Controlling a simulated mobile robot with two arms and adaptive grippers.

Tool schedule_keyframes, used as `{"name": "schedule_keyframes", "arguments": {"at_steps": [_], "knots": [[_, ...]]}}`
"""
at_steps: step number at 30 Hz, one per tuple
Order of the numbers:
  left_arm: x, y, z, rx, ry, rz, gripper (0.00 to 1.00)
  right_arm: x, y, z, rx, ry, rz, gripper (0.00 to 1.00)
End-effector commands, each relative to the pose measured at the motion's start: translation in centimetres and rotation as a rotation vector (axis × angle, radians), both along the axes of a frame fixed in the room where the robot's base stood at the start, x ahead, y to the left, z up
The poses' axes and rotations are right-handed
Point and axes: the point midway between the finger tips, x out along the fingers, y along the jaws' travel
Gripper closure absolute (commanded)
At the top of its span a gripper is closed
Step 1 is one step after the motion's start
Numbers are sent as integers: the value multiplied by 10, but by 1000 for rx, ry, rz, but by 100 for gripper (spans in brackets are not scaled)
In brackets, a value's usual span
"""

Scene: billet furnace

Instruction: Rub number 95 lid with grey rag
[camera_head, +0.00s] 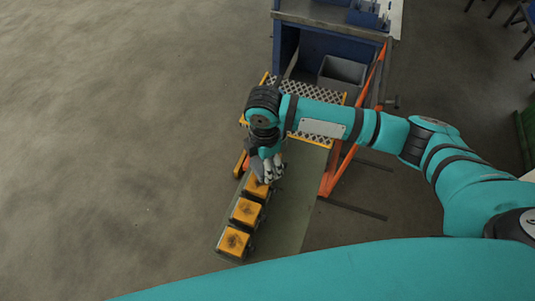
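Three yellow-orange square lids with dark marks in their middles stand in a slanting row: the near lid (234,241), the middle lid (245,211) and the far lid (256,188). Their numbers are too small to read, so I cannot tell which is 95. My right gripper (268,171) points down over the far lid and hides part of it. A dark grey patch (255,165) shows beside its fingers; it may be the grey rag, but I cannot make out its shape or the grip. My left gripper is not in view.
The lids sit along the left edge of a greenish-grey surface (290,215). Behind it are a metal grating (322,128), orange rails (338,165) and a blue bench (315,48) with a grey bin (342,72). The floor to the left is clear.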

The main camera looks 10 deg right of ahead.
Motion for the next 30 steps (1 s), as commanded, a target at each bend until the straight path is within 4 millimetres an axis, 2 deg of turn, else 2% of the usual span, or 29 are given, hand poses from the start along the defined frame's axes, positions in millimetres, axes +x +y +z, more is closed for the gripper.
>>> {"name": "schedule_keyframes", "arguments": {"at_steps": [7, 21, 30], "knots": [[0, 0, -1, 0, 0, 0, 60, 1, 0, 3, 1, -3, -1, 62], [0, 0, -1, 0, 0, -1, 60, 2, 0, 49, 1, -5, -1, 62], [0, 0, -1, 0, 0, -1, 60, 1, -1, 61, 0, -3, -2, 62]]}}
